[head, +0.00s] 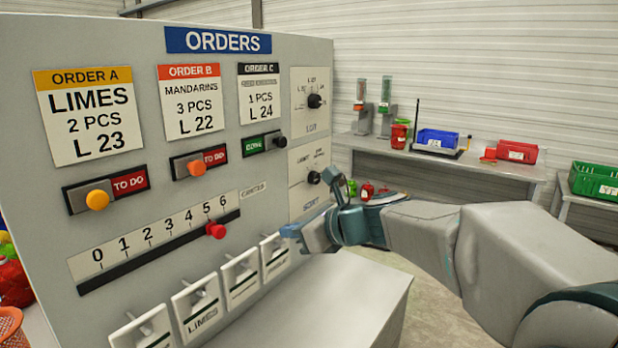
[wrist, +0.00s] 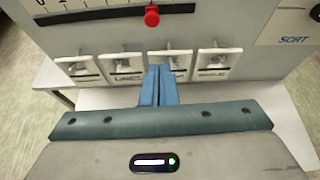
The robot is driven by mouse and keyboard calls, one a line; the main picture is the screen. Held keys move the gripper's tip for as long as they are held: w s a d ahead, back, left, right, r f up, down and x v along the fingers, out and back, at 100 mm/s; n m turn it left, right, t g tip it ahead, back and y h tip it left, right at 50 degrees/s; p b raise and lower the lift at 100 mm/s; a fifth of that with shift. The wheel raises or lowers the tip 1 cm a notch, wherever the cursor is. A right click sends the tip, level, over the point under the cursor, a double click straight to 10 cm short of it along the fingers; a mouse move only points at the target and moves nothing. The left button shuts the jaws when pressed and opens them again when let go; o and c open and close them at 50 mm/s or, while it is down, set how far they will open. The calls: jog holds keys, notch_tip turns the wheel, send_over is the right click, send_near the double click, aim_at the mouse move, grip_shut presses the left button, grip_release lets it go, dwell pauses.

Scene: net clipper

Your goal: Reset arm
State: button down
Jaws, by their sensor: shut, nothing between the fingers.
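My gripper (head: 290,231) is in front of the lower right part of the grey orders panel (head: 300,60). In the wrist view its blue fingers (wrist: 158,84) are together and empty. They point at the row of toggle switches, near the third switch (wrist: 168,64) from the left; I cannot tell whether they touch it. The arm reaches in from the right in the head view.
The panel carries order cards (head: 90,115), a numbered slider with a red knob (head: 215,231) near 5 to 6, and black dials (head: 314,101). A white ledge (head: 355,290) lies below. A back table (head: 470,167) holds blue (head: 438,139) and red (head: 517,152) bins.

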jog(key=s+d+f+n+g+h, duration=0.1)
jog(key=s+d+f+n+h, duration=0.2)
jog(key=s+d+f+n, duration=0.2)
jog(key=s+d+f+n+g+h, duration=0.2)
jog(key=s+d+f+n+h, duration=0.2)
jog(key=s+d+n, duration=0.3)
jog(key=s+d+f+n+g+h, duration=0.1)
jog(key=s+d+f+n+h, duration=0.2)
jog(key=s+n, duration=0.8)
jog(key=d+f+n, duration=0.1)
jog(key=d+f, duration=0.1)
jog(key=d, duration=0.1)
jog(key=shift+s+f+n+h, duration=0.3)
jog(key=shift+s+f+n, duration=0.05)
jog(key=shift+s+n, duration=0.05)
